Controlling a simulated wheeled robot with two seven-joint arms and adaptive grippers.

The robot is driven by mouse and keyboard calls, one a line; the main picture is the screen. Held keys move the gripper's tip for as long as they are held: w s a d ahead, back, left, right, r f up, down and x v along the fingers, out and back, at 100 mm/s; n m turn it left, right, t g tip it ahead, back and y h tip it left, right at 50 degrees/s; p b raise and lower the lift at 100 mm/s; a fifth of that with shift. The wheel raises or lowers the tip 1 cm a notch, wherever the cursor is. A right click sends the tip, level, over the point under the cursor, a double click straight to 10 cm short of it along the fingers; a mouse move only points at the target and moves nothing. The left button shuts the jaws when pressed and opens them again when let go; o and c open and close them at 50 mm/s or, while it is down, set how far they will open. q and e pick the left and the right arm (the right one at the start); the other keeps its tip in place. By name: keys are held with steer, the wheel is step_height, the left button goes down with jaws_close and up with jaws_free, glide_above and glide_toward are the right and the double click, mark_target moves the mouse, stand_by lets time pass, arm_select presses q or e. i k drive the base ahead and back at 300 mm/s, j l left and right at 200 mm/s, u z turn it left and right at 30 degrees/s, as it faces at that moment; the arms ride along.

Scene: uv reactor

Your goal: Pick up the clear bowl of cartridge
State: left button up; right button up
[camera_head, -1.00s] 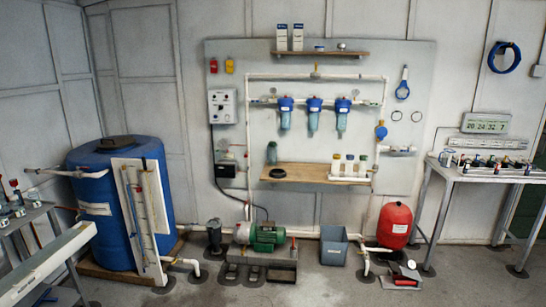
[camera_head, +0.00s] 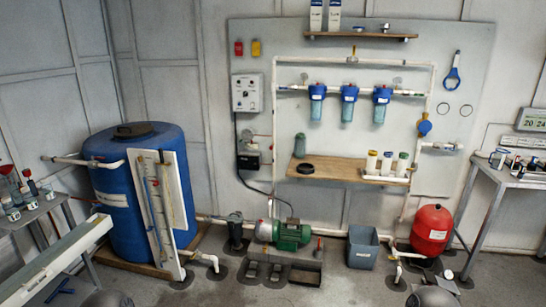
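A clear, greenish bowl-like cylinder (camera_head: 299,146) stands upright on the left part of the wooden wall shelf (camera_head: 340,172). A black ring or cap (camera_head: 306,168) lies in front of it. Three filter housings with blue heads and clear bowls hang from the white pipe above: left (camera_head: 317,108), middle (camera_head: 348,110) and right (camera_head: 380,112). I cannot tell which clear bowl is the task's. Neither gripper is in view. Only rounded dark parts, likely of my arms, show at the bottom edge.
Several small bottles or cartridges (camera_head: 387,163) stand on the shelf's right. Below are a green pump (camera_head: 292,234), a grey bin (camera_head: 362,248) and a red tank (camera_head: 432,230). A blue barrel (camera_head: 115,215) stands left, a metal table (camera_head: 510,178) right. Bare floor shows in front.

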mark_target(299, 143)
steer(key=i+u, duration=0.25)
steer(key=i, duration=0.75)
steer(key=i+l+u, duration=0.2)
steer(key=i, duration=0.85)
